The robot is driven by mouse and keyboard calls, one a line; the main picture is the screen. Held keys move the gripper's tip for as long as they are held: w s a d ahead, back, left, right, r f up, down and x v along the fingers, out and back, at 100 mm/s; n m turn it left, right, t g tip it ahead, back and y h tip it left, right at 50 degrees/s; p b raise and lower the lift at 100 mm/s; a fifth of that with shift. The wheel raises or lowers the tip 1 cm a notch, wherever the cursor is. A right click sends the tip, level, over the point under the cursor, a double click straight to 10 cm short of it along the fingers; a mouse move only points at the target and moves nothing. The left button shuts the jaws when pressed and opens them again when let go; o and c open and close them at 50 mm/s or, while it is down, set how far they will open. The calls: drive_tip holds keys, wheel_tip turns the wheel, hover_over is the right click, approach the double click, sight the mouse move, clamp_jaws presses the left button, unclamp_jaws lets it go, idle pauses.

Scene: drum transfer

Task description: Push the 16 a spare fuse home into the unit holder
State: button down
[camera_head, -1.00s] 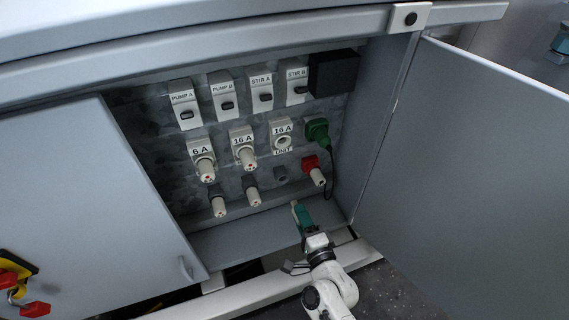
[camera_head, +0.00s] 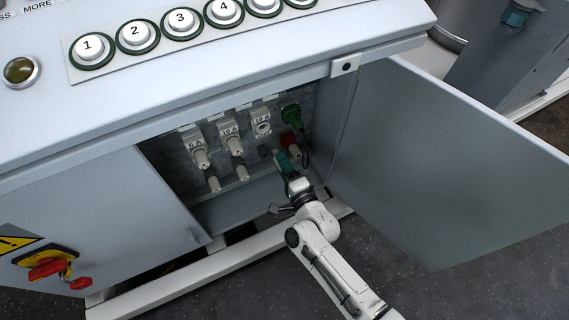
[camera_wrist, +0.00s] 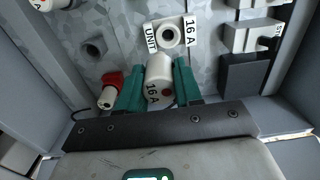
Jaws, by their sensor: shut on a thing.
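The 16 A spare fuse (camera_wrist: 158,75) is a white cylinder with a 16 A label and a red dot on its end. My gripper (camera_wrist: 160,85) has green fingers and is shut on it, one finger on each side. In the head view my gripper (camera_head: 280,160) is just below the unit holder, and I cannot make out the fuse there. The unit holder (camera_head: 262,124) is a white block marked 16 A with an empty round opening. In the wrist view the unit holder (camera_wrist: 170,36) is just beyond the fuse; the two look apart, though the gap is hard to judge.
White fuses in the 6 A holder (camera_head: 195,145) and the other 16 A holder (camera_head: 231,135) stand to the left. The open cabinet door (camera_head: 440,165) bounds the right side.

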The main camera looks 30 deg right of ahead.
drive_tip(key=shift+w+r+p, duration=0.1)
drive_tip(key=shift+r+p, duration=0.35)
drive_tip(key=shift+r, duration=0.35)
drive_tip(key=w+b, duration=0.1)
drive_tip(key=w, duration=0.5)
drive_tip(key=shift+w+b, duration=0.3)
drive_tip(key=shift+w+b, duration=0.8)
drive_tip(key=shift+w, duration=0.85)
idle(1.6)
drive_tip(key=c, duration=0.7)
unclamp_jaws()
drive_tip(key=shift+s, duration=0.1)
drive_tip(key=s+p, duration=0.2)
drive_tip(key=s, duration=0.8)
drive_tip(key=shift+s, duration=0.3)
